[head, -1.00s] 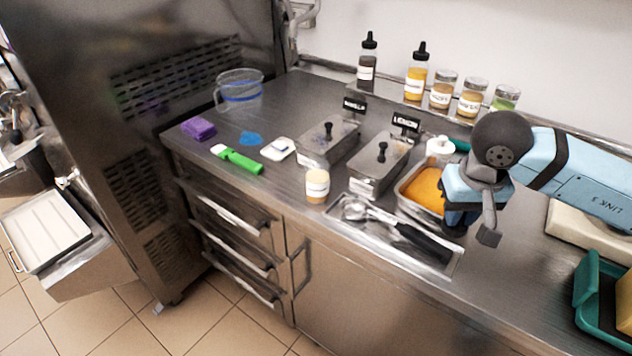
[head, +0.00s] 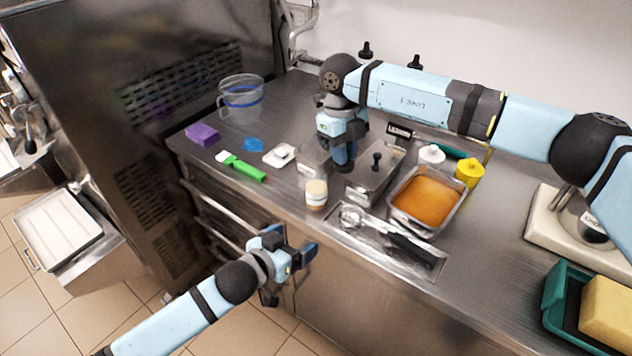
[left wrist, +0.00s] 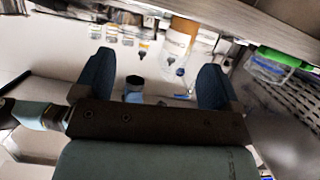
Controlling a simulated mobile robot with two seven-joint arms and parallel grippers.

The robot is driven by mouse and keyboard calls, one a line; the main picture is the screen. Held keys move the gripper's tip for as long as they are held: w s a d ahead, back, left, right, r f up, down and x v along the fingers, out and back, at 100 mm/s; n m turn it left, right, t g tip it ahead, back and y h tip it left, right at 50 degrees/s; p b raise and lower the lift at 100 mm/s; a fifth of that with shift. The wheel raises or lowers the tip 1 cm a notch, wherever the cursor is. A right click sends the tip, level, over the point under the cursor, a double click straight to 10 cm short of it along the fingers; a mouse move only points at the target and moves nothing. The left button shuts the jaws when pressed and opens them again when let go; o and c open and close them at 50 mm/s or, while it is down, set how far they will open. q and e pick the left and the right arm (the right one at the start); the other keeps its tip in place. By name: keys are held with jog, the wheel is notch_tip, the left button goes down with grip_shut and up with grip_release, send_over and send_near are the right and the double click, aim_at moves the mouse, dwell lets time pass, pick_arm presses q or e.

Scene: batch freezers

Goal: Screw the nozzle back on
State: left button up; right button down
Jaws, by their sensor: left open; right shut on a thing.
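I cannot make out the nozzle with certainty. My right gripper (head: 343,162) points down over the steel containers, shut; what it holds is hidden by its fingers. My left gripper (head: 291,272) is open and empty in front of the counter edge; its spread fingers also show in the left wrist view (left wrist: 156,78). A white bottle (head: 432,155) and a yellow bottle (head: 469,172) stand behind the orange-filled pan (head: 426,198). Two black bottle tips (head: 366,50) show above my right arm, which hides the bottles below them.
A lidded container (head: 372,180) stands beside the pan. A tub (head: 316,194) and a utensil tray (head: 420,256) lie along the front edge. A green-handled scraper (head: 242,168), white dish (head: 280,156), purple block (head: 202,134) and clear jug (head: 240,98) are further left.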

pick_arm(q)
jog(key=p, duration=0.2)
send_near(309, 186)
jog(key=shift+w+d+f+m, duration=0.2)
jog(key=shift+w+d+m, duration=0.1)
jog(key=shift+d+m, duration=0.1)
pick_arm(e)
jog(key=w+a+r+m+y, duration=0.1)
jog(key=w+a+r+m, duration=0.2)
jog(key=a+m, duration=0.3)
jog(key=r+m, duration=0.1)
jog(key=m, duration=0.2)
jog(key=shift+w+m, duration=0.25)
jog(key=shift+m, duration=0.15)
pick_arm(q)
jog(key=x, duration=1.2)
jog(key=shift+a, duration=0.15)
jog(key=shift+c, duration=0.4)
jog(key=c, duration=1.3)
pick_arm(e)
send_over(316, 166)
jog(key=shift+f, duration=2.4)
